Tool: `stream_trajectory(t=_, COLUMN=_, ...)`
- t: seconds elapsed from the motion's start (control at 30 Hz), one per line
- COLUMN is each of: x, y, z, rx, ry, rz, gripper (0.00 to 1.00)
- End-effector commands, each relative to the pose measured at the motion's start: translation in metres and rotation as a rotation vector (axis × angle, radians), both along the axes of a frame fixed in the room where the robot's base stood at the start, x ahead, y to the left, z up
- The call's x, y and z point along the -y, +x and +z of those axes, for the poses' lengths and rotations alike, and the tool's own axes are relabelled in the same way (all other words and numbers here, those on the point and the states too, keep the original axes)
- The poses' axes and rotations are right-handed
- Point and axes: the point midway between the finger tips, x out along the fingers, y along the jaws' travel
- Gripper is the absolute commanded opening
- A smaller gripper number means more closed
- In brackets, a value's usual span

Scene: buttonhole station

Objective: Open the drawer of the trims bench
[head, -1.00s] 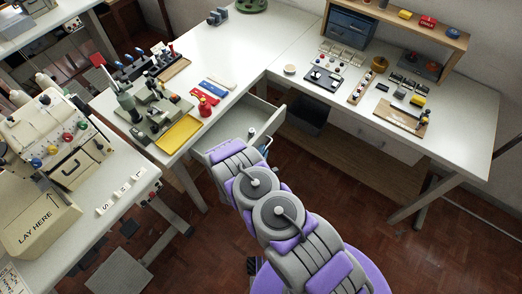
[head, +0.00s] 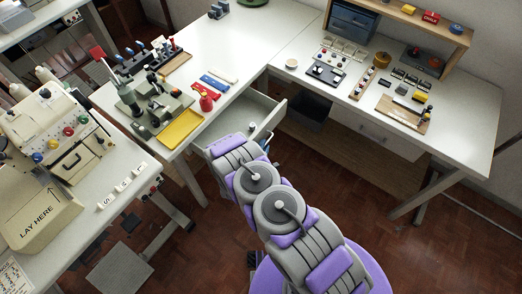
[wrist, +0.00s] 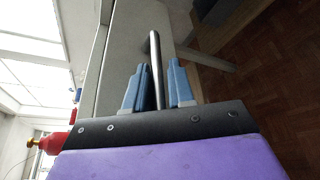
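A pale drawer (head: 235,118) under the left part of the white workbench stands pulled out, its inside visible from above. In the wrist view my gripper's (wrist: 160,85) two blue fingers are apart. A thin metal handle bar (wrist: 155,65) runs between them, nearer the left finger, with a gap at the right one. I cannot tell whether either finger touches it. A second, shut drawer (head: 378,138) with a small handle sits under the right part of the bench.
The bench top holds a yellow tray (head: 180,130), a red bottle (head: 206,101) and a green machine (head: 145,100). A dark bin (head: 307,112) stands beneath the bench. A side table with a cream machine (head: 65,140) is at left. Brown floor is clear at lower right.

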Motion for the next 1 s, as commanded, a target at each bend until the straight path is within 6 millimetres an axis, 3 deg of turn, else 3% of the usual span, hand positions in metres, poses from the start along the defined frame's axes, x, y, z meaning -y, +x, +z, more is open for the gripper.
stream_trajectory(t=0.17, x=-0.007, y=-0.013, z=0.004, rx=0.0, ry=0.0, rz=0.004, gripper=0.23)
stream_trajectory(t=0.7, x=-0.039, y=-0.108, z=0.026, rx=-0.001, ry=-0.002, rz=0.007, gripper=0.23)
stream_trajectory(t=1.0, x=-0.051, y=-0.147, z=0.033, rx=-0.004, ry=-0.002, rz=0.004, gripper=0.23)
